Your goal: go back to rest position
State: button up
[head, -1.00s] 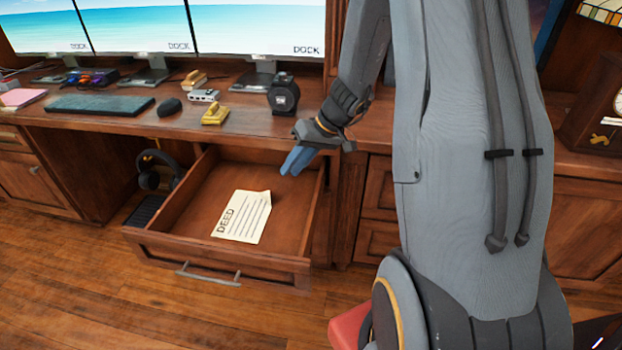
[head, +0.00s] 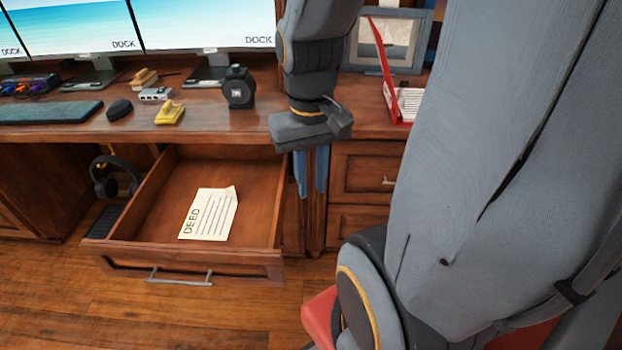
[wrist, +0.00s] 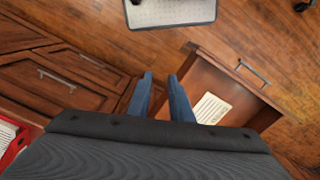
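My gripper (head: 312,172) hangs in front of the desk, fingers pointing down, just right of the open drawer (head: 265,195) in the head view. In the wrist view its two blue fingers (wrist: 160,95) are apart with nothing between them. The drawer also shows in the wrist view (wrist: 262,118), to the right of the fingers. A paper marked DEED (head: 208,215) lies flat inside the drawer, apart from the gripper.
The desk top holds a keyboard (head: 50,112), a mouse (head: 119,109), a yellow stapler-like item (head: 169,112) and a black device (head: 239,88). Headphones (head: 115,176) hang below the desk.

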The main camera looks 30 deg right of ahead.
jog(key=a+r+n+p, duration=0.2)
jog(key=a+r+p, duration=0.2)
jog(key=a+p, duration=0.3)
jog(key=shift+a+n, duration=0.35)
jog(key=shift+n, duration=0.05)
jog(key=shift+r, duration=0.1)
dwell(0.6)
